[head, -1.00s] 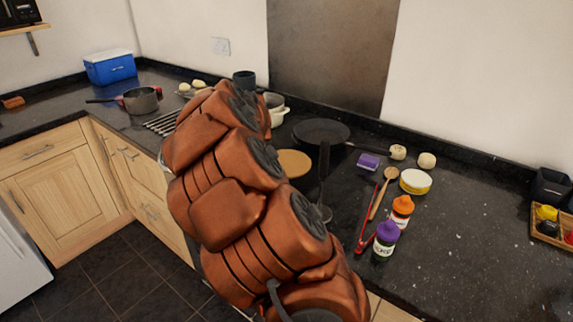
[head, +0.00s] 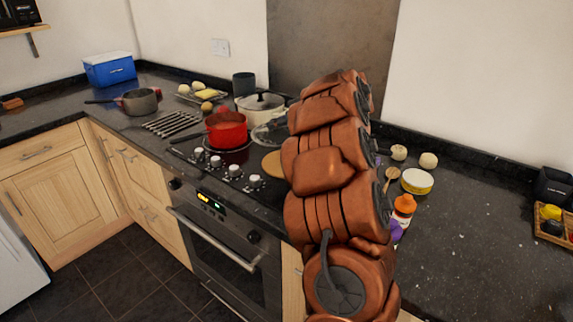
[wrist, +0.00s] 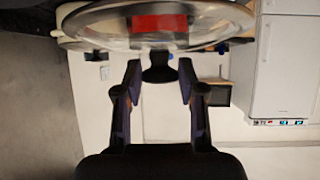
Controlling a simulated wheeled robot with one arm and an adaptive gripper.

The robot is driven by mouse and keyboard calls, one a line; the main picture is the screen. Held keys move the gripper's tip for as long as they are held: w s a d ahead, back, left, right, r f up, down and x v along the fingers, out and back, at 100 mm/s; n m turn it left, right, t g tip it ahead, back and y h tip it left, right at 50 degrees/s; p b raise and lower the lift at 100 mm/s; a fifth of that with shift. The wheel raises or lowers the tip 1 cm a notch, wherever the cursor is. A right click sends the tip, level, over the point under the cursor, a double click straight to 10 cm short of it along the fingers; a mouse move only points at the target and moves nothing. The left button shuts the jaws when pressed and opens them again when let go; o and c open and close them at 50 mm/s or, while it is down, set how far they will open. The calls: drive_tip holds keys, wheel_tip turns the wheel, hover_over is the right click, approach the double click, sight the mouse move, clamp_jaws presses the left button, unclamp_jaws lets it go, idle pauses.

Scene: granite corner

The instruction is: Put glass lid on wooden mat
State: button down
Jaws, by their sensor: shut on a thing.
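The glass lid, clear with a pale rim, spans the top of the wrist view (wrist: 100,28). My gripper (wrist: 158,72) is shut on its dark knob. In the head view the lid (head: 267,134) shows partly, left of my arm, held near the white pot; my gripper is hidden behind my arm there. The wooden mat (head: 271,164) is a round tan disc on the counter beside the hob. My arm covers its right part, and the lid appears behind it.
A red pot (head: 227,130) stands on the hob, and a lidded white pot (head: 258,118) stands behind it. An orange-capped bottle (head: 404,207) and a yellow tin (head: 417,181) stand right of my arm. The counter farther right (head: 475,235) is largely clear.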

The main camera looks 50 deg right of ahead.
drive_tip(key=shift+s+d, duration=0.85)
drive_tip(key=shift+d, duration=0.25)
drive_tip(key=shift+s+d+f+m, duration=0.15)
drive_tip(key=shift+f+m, duration=0.05)
drive_tip(key=shift+m, duration=0.1)
drive_tip(key=shift+f+b, duration=0.45)
drive_tip(key=shift+f, duration=4.3)
drive_tip(key=c, duration=0.7)
unclamp_jaws()
drive_tip(key=shift+f, duration=0.15)
